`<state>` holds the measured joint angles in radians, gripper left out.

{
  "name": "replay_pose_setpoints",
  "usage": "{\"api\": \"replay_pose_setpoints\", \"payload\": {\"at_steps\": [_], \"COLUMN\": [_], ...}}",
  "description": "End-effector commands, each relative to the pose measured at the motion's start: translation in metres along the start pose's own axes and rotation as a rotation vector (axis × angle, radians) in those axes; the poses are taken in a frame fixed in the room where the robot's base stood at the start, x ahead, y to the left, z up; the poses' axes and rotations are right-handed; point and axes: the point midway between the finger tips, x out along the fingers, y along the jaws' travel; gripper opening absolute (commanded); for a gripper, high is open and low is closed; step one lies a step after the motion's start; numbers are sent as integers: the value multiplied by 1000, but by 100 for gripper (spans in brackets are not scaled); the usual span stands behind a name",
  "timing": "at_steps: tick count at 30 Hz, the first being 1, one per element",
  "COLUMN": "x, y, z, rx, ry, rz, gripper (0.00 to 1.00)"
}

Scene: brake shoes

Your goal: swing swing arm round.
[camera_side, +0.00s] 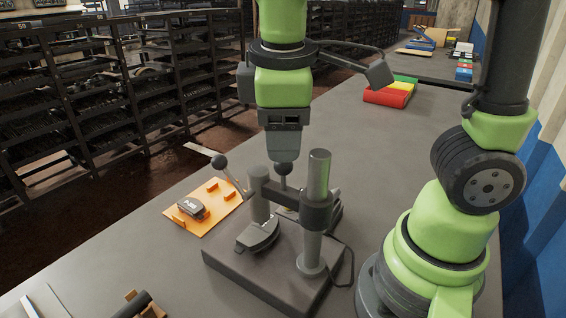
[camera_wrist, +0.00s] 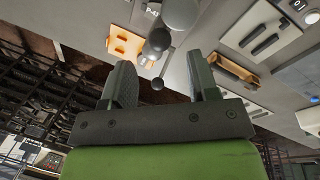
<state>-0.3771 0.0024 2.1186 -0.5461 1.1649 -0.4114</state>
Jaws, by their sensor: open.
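A fixture with a dark grey base (camera_side: 235,270) stands on the bench. Its swing arm (camera_side: 285,196) reaches from a clamp on the upright post (camera_side: 318,175) toward a shorter cylinder (camera_side: 260,185). A grey brake shoe (camera_side: 258,234) sits on the base below the cylinder. My gripper (camera_side: 284,158) is above the swing arm, near a dark round knob (camera_side: 284,169).
An orange tray (camera_side: 222,205) holding a brake pad (camera_side: 191,207) lies left of the fixture. Red, yellow and green bins (camera_side: 388,95) stand at the back. A cable runs beside the post. The bench between fixture and bins is mostly clear.

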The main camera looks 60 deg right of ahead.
Motion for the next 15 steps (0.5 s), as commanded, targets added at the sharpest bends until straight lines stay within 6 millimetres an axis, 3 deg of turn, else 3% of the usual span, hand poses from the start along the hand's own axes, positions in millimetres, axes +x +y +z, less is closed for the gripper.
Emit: {"api": "replay_pose_setpoints", "payload": {"at_steps": [6,15], "x": [37,60], "y": [0,0], "z": [2,1], "rx": [2,4], "ry": [-6,0], "rz": [-3,-2], "gripper": [54,54]}}
